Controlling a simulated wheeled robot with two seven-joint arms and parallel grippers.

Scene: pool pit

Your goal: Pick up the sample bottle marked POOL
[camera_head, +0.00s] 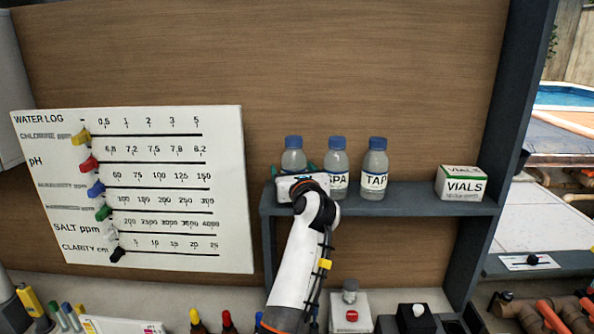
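Three clear sample bottles with blue caps stand in a row on the grey shelf (410,200). The left bottle (293,158) has its label hidden behind my gripper, so I cannot read POOL on it. The middle bottle (336,161) reads SPA, partly covered at its left edge. The right bottle (375,164) reads TAP. My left gripper (296,170) is right at the left bottle, in front of it, with teal bits showing at both sides of the bottle. Its fingers are mostly hidden, so I cannot tell if they grip. My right gripper is not in view.
A white VIALS box (462,183) stands at the shelf's right end, with free shelf between it and TAP. A water log board (135,190) with coloured sliders hangs at left. Dropper bottles (228,322) and a red-button device (350,313) stand below.

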